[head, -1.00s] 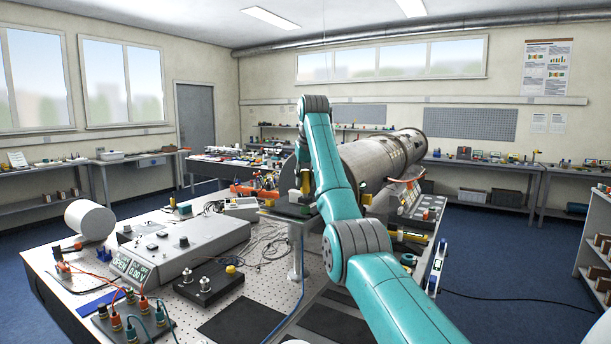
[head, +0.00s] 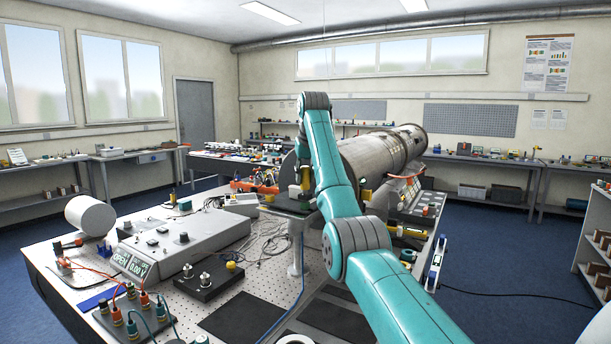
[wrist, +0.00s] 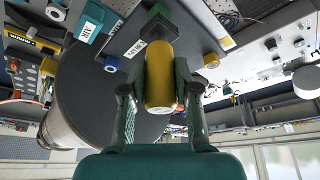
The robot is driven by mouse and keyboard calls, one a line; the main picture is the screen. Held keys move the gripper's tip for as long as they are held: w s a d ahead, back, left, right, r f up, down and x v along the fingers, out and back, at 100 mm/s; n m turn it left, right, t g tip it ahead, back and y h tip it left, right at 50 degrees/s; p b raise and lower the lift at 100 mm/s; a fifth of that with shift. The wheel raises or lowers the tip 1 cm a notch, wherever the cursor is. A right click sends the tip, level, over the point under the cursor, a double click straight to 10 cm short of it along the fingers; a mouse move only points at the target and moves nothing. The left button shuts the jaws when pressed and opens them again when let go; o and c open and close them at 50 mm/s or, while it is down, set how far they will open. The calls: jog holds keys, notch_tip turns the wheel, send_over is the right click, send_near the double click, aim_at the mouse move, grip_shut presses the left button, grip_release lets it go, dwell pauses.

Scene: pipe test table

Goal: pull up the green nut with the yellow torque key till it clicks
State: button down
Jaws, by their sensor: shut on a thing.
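The yellow torque key (wrist: 160,82) is in the middle of the wrist view, with its far end at a dark square-edged piece (wrist: 158,24). My gripper (wrist: 160,97) is shut on the key, one finger on each side. A white label with print too small to read lies beside the dark piece. In the head view the yellow key (head: 306,178) shows upright just left of my teal arm, by the large pipe's near end.
The large grey pipe (head: 372,160) lies behind my arm. A grey console (head: 180,246) with a display reading OPEN and 0.00 V stands left, near a black box (head: 208,283) with knobs.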

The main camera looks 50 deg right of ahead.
jog(key=shift+f, duration=1)
jog(key=c, duration=1.7)
grip_release()
grip_shut()
jog(key=shift+m, duration=0.4)
jog(key=shift+m, duration=0.3)
jog(key=shift+n, duration=0.5)
